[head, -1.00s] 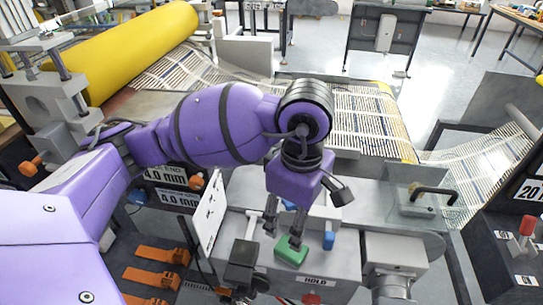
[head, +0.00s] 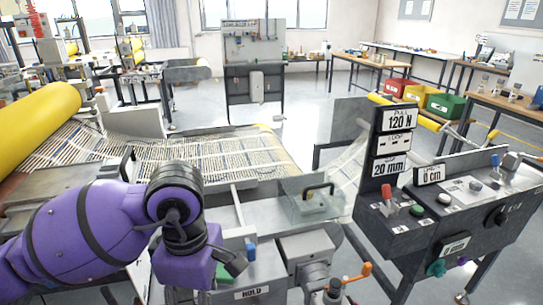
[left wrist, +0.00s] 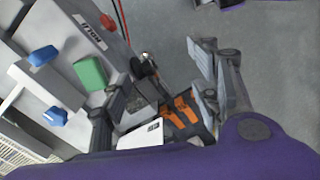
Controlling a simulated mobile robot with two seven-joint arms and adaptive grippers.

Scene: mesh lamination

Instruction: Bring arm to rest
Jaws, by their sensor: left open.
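My left arm (head: 85,235) comes in from the left, and its purple wrist (head: 187,262) is over the HOLD panel at the bottom of the head view.
The HOLD panel (head: 252,293) carries blue knobs (left wrist: 43,56). A clear guard with a black handle (head: 318,190) and a crank with an orange grip (head: 357,275) stand to the right. A control console (head: 440,215) is further right. A yellow roller (head: 40,120) is at left.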

